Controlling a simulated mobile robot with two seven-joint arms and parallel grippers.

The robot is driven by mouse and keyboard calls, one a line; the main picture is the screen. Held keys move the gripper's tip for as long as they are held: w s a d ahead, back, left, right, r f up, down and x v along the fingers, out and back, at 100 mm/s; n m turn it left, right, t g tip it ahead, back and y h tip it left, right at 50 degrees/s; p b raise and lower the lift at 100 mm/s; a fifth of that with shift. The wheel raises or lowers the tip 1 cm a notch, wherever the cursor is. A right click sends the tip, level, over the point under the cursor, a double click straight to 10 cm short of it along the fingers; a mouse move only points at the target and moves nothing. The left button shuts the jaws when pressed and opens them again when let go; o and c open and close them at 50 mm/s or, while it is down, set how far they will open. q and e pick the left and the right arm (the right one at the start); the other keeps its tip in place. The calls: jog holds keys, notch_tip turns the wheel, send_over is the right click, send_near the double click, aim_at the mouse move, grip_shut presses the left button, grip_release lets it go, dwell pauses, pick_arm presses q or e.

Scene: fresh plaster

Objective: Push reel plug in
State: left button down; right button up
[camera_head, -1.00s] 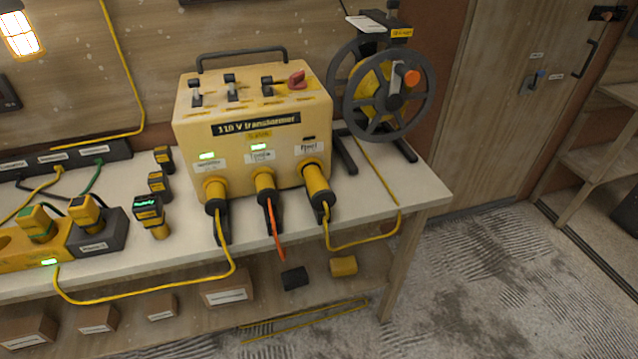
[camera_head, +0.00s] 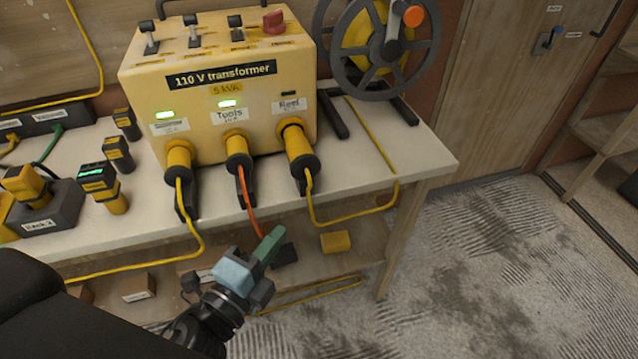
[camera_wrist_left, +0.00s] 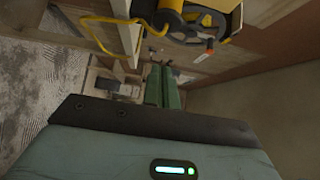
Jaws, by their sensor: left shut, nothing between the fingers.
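The yellow reel plug (camera_head: 299,146) sits at the "Reel" socket, the rightmost of three on the yellow 110 V transformer (camera_head: 290,75). Its yellow cable hangs from its black lower end. I cannot tell how deep the plug sits. The small indicator above "Reel" is dark, while those above the other two sockets glow green. My left gripper (camera_head: 271,245) is shut and empty, in front of the bench edge, below and left of the reel plug and apart from it. Its green fingers (camera_wrist_left: 163,86) also show closed together in the left wrist view. My right gripper is not in view.
Two other yellow plugs (camera_head: 179,160) (camera_head: 238,150) stand left of the reel plug, with yellow and orange cables. The cable reel (camera_head: 377,40) stands on the bench at right. Batteries and a charger (camera_head: 50,208) are at left. A lower shelf (camera_head: 345,262) holds small boxes.

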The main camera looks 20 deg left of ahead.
pick_arm(q)
jog(key=shift+r, duration=0.1)
jog(key=p, duration=0.2)
send_near(292, 164)
jog(key=w+d+f, duration=0.2)
jog(key=w+d, duration=0.3)
jog(key=w, duration=0.1)
jog(key=shift+w+a, duration=0.35)
jog(key=shift+w, duration=0.2)
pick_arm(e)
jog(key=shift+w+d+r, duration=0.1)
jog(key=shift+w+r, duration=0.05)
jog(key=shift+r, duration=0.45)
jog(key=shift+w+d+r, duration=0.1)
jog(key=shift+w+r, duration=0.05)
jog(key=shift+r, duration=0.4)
pick_arm(q)
jog(key=w+a, duration=0.1)
jog(key=w, duration=0.1)
jog(key=w+a, duration=0.2)
jog(key=shift+p, duration=0.35)
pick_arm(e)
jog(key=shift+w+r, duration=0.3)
pick_arm(q)
jog(key=shift+w+r, duration=0.1)
